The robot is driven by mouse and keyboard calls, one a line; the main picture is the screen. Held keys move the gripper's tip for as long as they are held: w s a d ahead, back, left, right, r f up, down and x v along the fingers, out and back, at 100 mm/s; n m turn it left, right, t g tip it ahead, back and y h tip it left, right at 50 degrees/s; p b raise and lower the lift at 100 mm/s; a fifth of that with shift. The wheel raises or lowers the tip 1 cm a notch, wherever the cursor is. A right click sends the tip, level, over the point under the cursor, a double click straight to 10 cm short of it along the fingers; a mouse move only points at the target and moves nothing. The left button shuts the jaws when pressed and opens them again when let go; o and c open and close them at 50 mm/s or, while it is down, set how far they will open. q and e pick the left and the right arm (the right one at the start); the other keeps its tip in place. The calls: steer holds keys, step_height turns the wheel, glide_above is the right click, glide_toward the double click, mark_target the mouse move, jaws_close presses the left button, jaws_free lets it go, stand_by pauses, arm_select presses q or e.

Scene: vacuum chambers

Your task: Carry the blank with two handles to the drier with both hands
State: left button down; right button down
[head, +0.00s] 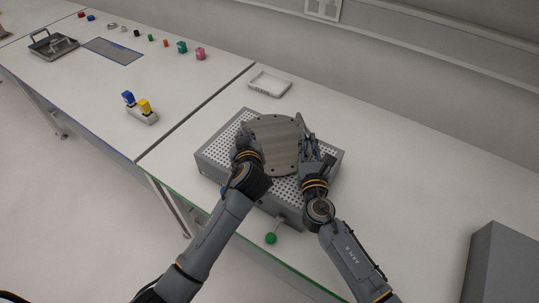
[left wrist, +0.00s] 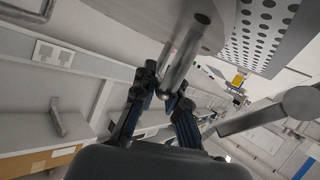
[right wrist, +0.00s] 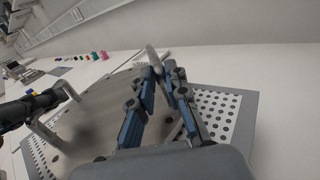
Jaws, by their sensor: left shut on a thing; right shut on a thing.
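The blank (head: 273,142) is a grey, roughly round metal plate with small holes near its rim and a bar handle on each side. It is over the drier (head: 217,150), a grey box with a perforated top; I cannot tell if it touches. My left gripper (head: 244,146) is shut on the left handle, and the left wrist view shows the fingers (left wrist: 168,95) around the bar (left wrist: 186,55). My right gripper (head: 309,146) is shut on the right handle; the right wrist view shows its fingertips (right wrist: 160,68) at that bar. The forearms hide part of the drier's front.
A green knob (head: 271,238) sticks out at the drier's front. A white tray (head: 269,84) lies behind it. A holder with blue and yellow pieces (head: 142,114) stands on the left table. A grey box (head: 501,265) stands at the right. The table right of the drier is clear.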

arm_select(q)
steer(key=shift+f+b, duration=0.45)
arm_select(e)
steer(key=shift+f, duration=0.4)
arm_select(q)
steer(key=c, duration=1.7)
jaws_free()
steer(key=shift+f, duration=0.15)
steer(key=shift+c, duration=0.2)
arm_select(e)
steer(key=c, duration=1.7)
jaws_free()
steer(key=shift+d+f, duration=0.1)
steer(key=shift+f, duration=0.05)
arm_select(q)
steer(key=o, duration=0.4)
steer(key=shift+s, duration=0.1)
steer(key=shift+c, duration=0.2)
arm_select(e)
steer(key=o, duration=0.4)
steer(key=shift+c, duration=0.2)
steer(key=shift+s, duration=0.1)
